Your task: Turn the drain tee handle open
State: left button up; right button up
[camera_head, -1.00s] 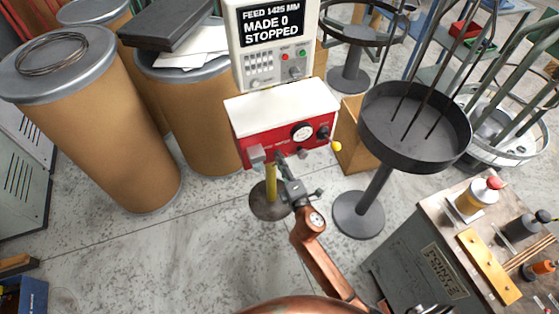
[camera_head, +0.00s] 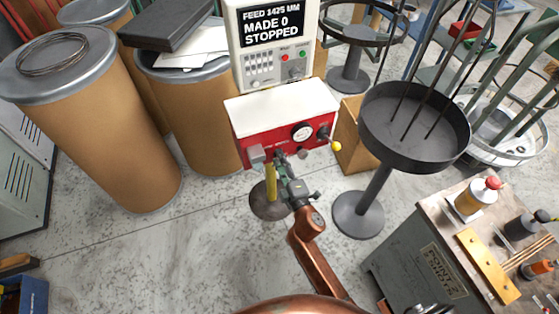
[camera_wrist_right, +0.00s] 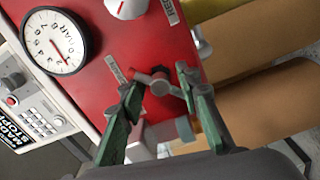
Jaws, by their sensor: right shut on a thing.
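The red machine box (camera_head: 285,129) with a white top stands on a yellow post at the centre of the head view. The grey drain tee handle (camera_wrist_right: 160,83) sits on its red face in the right wrist view, beside a small label. My right gripper (camera_wrist_right: 160,92) has its green fingers on either side of the handle and is shut on it. In the head view my right gripper (camera_head: 280,162) reaches the lower front of the box, where it hides the handle. My left gripper is not in view.
A yellow-tipped lever (camera_head: 336,146) projects at the box's right. A dark round tray on a stand (camera_head: 415,140) is to the right. Drums (camera_head: 110,130) stand left.

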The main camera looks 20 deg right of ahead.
jog(key=o, duration=1.1)
jog(key=shift+c, duration=0.2)
jog(key=s, duration=1.2)
jog(key=shift+d, duration=0.15)
